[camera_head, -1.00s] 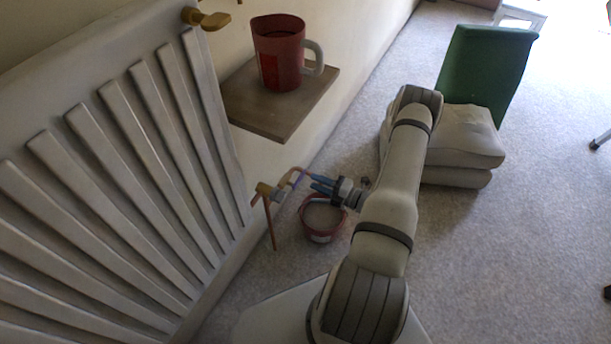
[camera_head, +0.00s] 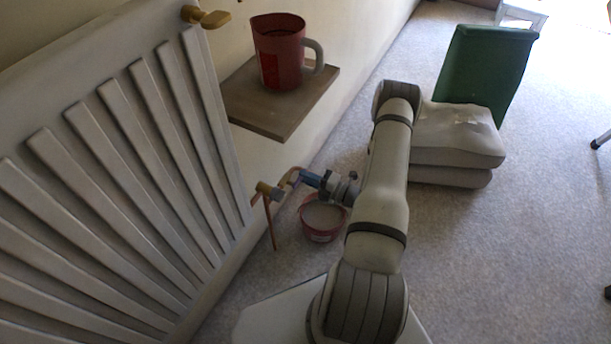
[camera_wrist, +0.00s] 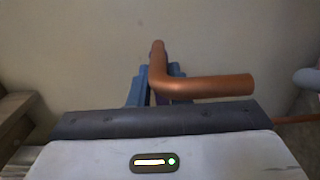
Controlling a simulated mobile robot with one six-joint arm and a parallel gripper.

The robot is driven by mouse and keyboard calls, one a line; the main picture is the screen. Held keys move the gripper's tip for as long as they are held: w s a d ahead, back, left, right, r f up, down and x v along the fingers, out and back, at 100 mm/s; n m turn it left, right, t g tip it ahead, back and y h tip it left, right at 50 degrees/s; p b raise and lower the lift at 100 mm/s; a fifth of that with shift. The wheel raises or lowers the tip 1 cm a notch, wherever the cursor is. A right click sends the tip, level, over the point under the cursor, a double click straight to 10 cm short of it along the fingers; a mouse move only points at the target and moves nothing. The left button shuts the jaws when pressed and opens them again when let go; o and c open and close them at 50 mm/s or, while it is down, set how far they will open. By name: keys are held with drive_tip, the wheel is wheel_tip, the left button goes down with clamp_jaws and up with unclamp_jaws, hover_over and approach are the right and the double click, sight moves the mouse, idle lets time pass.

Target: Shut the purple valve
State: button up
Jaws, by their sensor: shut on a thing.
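The purple valve is mostly hidden by my gripper and the copper pipe (camera_head: 269,225); a small purple part (camera_head: 294,183) shows at the fingertips in the head view. My gripper (camera_head: 303,177) has blue fingers and is shut on the valve's handle, beside the brass fitting (camera_head: 264,188) low on the radiator. In the wrist view the blue fingers of my gripper (camera_wrist: 153,88) stand behind a bent copper pipe (camera_wrist: 205,86), which covers most of the grip. The handle's exact angle cannot be told.
A red bucket (camera_head: 321,235) stands on the floor below my gripper. A wooden shelf (camera_head: 262,115) with a red mug (camera_head: 277,52) juts from the wall above. The white radiator (camera_head: 120,170) is at left. Stacked sacks (camera_head: 455,160) and a green board (camera_head: 485,75) stand at right.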

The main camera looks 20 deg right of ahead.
drive_tip(key=shift+c, duration=0.8)
drive_tip(key=r+n, duration=0.1)
drive_tip(key=n, duration=0.1)
drive_tip(key=r+n, duration=0.1)
drive_tip(key=n, duration=0.2)
drive_tip(key=r+n, duration=0.1)
drive_tip(key=n, duration=0.2)
drive_tip(key=shift+s+a+p, duration=0.2)
drive_tip(key=shift+a+p, duration=0.15)
drive_tip(key=shift+p, duration=0.05)
drive_tip(key=n, duration=0.2)
drive_tip(key=s+a+r+n, duration=0.1)
drive_tip(key=n, duration=0.2)
drive_tip(key=a+n, duration=0.1)
drive_tip(key=n, duration=0.2)
drive_tip(key=shift+s+r, duration=0.15)
drive_tip(key=shift+s, duration=0.15)
drive_tip(key=shift+b, duration=0.3)
